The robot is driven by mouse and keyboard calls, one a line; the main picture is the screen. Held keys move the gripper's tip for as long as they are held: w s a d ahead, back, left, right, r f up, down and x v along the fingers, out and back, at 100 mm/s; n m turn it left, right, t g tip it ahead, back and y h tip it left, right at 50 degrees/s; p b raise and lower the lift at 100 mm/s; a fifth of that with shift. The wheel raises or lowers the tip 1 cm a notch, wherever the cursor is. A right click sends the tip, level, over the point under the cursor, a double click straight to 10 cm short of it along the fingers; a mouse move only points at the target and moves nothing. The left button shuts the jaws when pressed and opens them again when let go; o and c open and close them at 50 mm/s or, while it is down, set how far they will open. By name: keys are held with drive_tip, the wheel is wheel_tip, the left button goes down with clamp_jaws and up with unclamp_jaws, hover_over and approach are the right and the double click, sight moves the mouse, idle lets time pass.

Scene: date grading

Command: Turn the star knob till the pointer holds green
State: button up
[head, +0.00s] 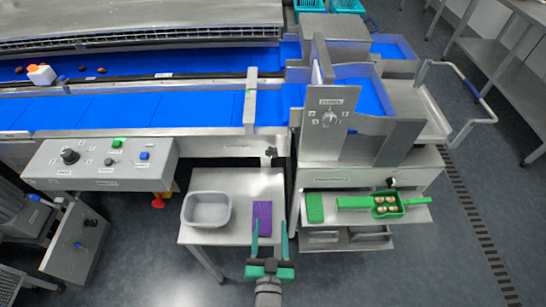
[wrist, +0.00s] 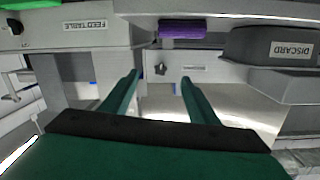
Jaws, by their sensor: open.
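A small dark star knob (head: 270,152) sits on the machine front below the blue belt, above the steel side table. In the wrist view the star knob (wrist: 160,69) shows between my fingertips, farther off; I see no contact. My gripper (head: 270,228) is open and empty, its two green fingers reaching over the side table's front edge. It also shows in the wrist view (wrist: 161,77). An upright steel plate (head: 332,103) carries a label and a small round dial-like fitting. A pointer and any green zone are too small to make out.
A grey bin (head: 206,209) and a purple pad (head: 262,218) stand on the side table (head: 235,183). The wrist view shows the DISCARD label (wrist: 291,50). A control box (head: 98,162) is at left. A green scoop (head: 388,204) holding several dates lies on the right shelf.

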drive_tip(key=t, duration=0.1)
approach(272, 154)
drive_tip(key=shift+y, duration=0.3)
drive_tip(key=w, duration=0.7)
drive_tip(key=shift+w+d, duration=0.25)
drive_tip(key=shift+d, duration=0.1)
drive_tip(key=shift+w+a, duration=0.25)
drive_tip(key=shift+w, duration=0.2)
drive_tip(key=shift+d, duration=0.1)
drive_tip(key=c, duration=1)
